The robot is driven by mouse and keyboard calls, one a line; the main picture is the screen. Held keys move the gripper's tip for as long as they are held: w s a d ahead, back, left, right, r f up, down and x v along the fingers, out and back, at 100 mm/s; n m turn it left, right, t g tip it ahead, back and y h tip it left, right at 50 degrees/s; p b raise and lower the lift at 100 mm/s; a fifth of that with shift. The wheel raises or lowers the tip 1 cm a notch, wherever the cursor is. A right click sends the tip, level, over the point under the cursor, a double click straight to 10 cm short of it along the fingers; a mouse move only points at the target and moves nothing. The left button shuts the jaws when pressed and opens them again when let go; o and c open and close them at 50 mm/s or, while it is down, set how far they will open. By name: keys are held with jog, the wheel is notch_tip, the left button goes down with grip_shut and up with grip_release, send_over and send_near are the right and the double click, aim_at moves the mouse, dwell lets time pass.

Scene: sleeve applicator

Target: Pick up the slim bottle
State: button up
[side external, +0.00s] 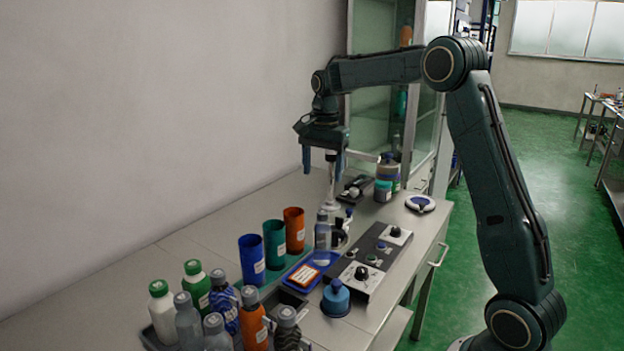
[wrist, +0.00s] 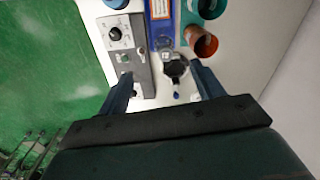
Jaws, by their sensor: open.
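A slim grey, translucent bottle (side external: 322,232) stands upright beside the blue tray, in front of the applicator stand. In the wrist view a round greyish top (wrist: 163,42), which looks like this bottle from above, lies beyond the fingertips, close to the blue tray. My gripper (side external: 324,168) is open, fingers pointing down, above and behind the bottle, over the applicator's pale upright post (side external: 331,183). In the wrist view my gripper (wrist: 164,72) has its fingers spread on either side of the applicator's dark round head (wrist: 175,66). Nothing is held.
Blue, teal and orange cups (side external: 294,230) stand left of the bottle. A control box (side external: 368,258) is at its right. A crate of several bottles (side external: 158,340) is in front. A blue jar (side external: 336,297) and blue tray (side external: 305,272) sit nearby. The table's back left is clear.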

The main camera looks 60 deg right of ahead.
aim_at(323, 212)
jog(key=shift+m+g, duration=0.3)
jog(key=shift+m, duration=0.6)
jog(key=w+d+f, duration=0.1)
jog(key=d+f, duration=0.2)
jog(key=shift+w, duration=0.4)
jog(key=shift+f, duration=0.1)
jog(key=shift+f, duration=4.2)
jog(key=shift+f, duration=2.6)
